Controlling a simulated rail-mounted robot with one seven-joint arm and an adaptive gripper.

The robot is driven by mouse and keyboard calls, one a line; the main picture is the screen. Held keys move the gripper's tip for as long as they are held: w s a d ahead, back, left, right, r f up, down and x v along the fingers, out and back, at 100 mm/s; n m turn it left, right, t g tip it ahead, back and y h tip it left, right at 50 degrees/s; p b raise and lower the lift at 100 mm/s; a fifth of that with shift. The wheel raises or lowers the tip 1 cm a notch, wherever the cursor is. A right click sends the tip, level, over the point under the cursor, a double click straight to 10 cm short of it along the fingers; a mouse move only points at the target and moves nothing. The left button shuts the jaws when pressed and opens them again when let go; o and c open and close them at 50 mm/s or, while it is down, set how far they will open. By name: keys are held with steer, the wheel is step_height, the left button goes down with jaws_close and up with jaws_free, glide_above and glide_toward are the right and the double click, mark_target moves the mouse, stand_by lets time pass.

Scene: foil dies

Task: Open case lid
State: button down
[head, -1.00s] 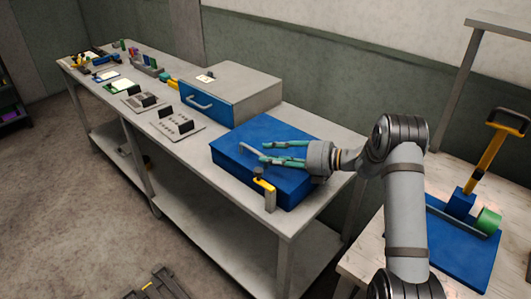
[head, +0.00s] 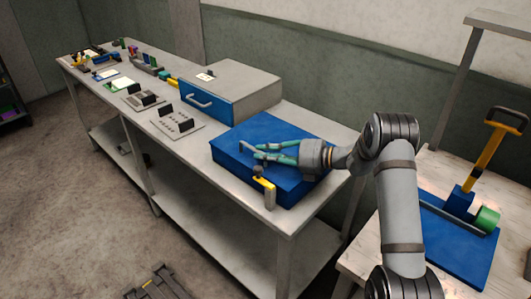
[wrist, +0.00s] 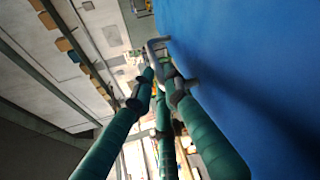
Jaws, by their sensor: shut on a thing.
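The blue case (head: 250,128) sits at the near right end of the long bench. Its lid lies flat and closed. My gripper (head: 252,151) reaches in from the right, low over the lid, with its green fingers at the front edge. In the wrist view the fingers (wrist: 155,80) are closed together on the grey lid handle (wrist: 152,45), beside the blue lid (wrist: 240,60). The gripped part of the handle is mostly hidden by the fingers.
A grey post with a yellow part (head: 268,190) stands at the case's front corner. A grey box with a blue drawer (head: 210,100) stands behind the case. A side table (head: 358,262) at the right holds a blue plate with a yellow-handled press (head: 485,150).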

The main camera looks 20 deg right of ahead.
steer(key=shift+w+d+r, duration=0.15)
steer(key=shift+d, duration=0.15)
stand_by(0.4)
